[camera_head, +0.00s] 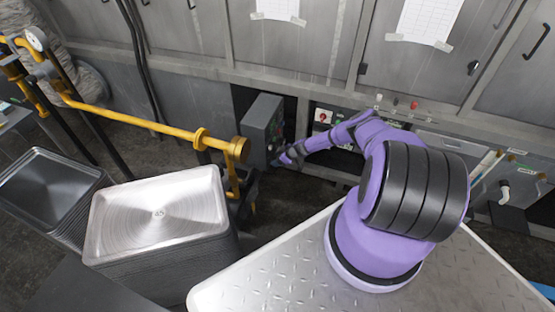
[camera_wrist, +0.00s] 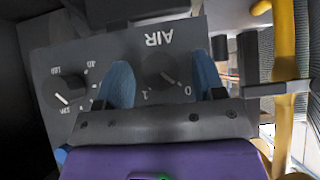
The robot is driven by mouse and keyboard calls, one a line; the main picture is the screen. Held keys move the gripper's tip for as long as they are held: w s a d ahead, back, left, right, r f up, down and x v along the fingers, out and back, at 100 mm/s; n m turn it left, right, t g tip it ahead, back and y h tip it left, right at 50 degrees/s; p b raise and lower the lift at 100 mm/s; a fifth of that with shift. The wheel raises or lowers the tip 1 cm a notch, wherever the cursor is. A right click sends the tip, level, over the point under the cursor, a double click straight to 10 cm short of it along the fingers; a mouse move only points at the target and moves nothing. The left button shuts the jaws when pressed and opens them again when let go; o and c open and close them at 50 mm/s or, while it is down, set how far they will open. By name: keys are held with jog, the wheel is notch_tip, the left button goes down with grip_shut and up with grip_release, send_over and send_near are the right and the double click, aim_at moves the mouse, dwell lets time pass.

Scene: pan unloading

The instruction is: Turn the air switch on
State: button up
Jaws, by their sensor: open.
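The grey control box (camera_head: 262,125) stands beyond the pans, with its panel facing right toward my arm. In the wrist view the panel (camera_wrist: 120,55) appears upside down, with the word AIR above a dark round air switch (camera_wrist: 166,76). The marks 0 and 1 lie below this switch, and a light pointer line on it seems to lean toward the 0. My gripper (camera_wrist: 164,84) is open, with one blue fingertip on each side of the air switch. I cannot tell whether they touch it. The gripper also shows small beside the box in the head view (camera_head: 286,156).
A second dark knob (camera_wrist: 66,94) with a white pointer sits left on the panel. A yellow pipe (camera_head: 150,124) runs close to the box. Stacked metal pans (camera_head: 158,214) stand at the front left. Grey cabinets (camera_head: 280,50) line the back.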

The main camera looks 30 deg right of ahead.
jog(key=c, duration=0.9)
jog(key=shift+d+f+m+g+y, duration=0.1)
jog(key=shift+m+g+y, duration=0.5)
jog(key=shift+y, duration=0.2)
jog(key=shift+s+f+m+g+y, duration=0.15)
jog(key=shift+m+g+y, duration=0.15)
jog(key=shift+g+y, duration=0.15)
jog(key=shift+w+r, duration=0.2)
jog(key=o, duration=0.9)
jog(key=shift+r, duration=0.1)
jog(key=v, duration=1)
jog(key=shift+d, duration=0.35)
